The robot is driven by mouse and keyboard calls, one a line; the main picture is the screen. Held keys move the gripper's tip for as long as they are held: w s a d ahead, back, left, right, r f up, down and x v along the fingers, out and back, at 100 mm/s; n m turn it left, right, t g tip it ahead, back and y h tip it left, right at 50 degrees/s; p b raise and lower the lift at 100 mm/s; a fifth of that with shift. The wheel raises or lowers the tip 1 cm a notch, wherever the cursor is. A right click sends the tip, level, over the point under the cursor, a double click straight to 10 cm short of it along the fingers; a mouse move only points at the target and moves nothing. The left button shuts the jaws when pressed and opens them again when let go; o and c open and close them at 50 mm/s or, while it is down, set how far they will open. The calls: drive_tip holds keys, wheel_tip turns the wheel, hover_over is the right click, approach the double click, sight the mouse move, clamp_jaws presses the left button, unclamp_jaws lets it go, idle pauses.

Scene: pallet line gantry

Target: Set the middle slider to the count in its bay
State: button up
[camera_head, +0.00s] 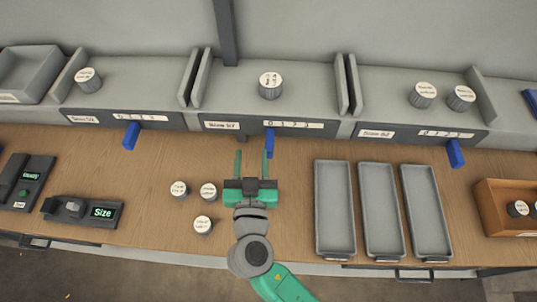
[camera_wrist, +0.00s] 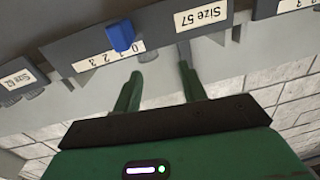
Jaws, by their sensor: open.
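The middle slider (camera_head: 269,143) is a blue tab on the front of the middle bay (camera_head: 315,85). It stands at the 0 end of the 0 to 3 scale strip (camera_head: 300,125). One grey round container (camera_head: 270,88) with a white labelled lid stands in the middle bay. My gripper (camera_head: 252,157) is open and empty in front of the bay. Its right finger is close to the slider; contact is unclear. In the wrist view my fingers (camera_wrist: 160,75) lie right of and below the slider.
The left bay holds one container (camera_head: 88,82); the right bay holds two. Each has a blue slider, left (camera_head: 131,135) and right (camera_head: 455,153). Three loose containers (camera_head: 203,225) stand on the table left of my gripper. Grey trays (camera_head: 334,248) lie to the right.

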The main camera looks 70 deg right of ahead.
sight(270, 145)
drive_tip(key=shift+g+h, duration=0.3)
drive_tip(key=shift+g, duration=0.4)
drive_tip(key=s+f, duration=0.2)
drive_tip(key=f, duration=0.1)
drive_tip(key=s+f, duration=0.1)
drive_tip(key=f, duration=0.1)
drive_tip(key=shift+s+d, duration=0.35)
drive_tip(key=shift+w+d+r, duration=0.1)
drive_tip(key=shift+d+r, duration=0.15)
drive_tip(key=p+x, duration=0.1)
drive_tip(key=x, duration=0.6)
drive_tip(key=shift+w+d+p, duration=0.1)
drive_tip(key=shift+d+p, duration=0.05)
drive_tip(key=shift+p, duration=0.25)
clamp_jaws()
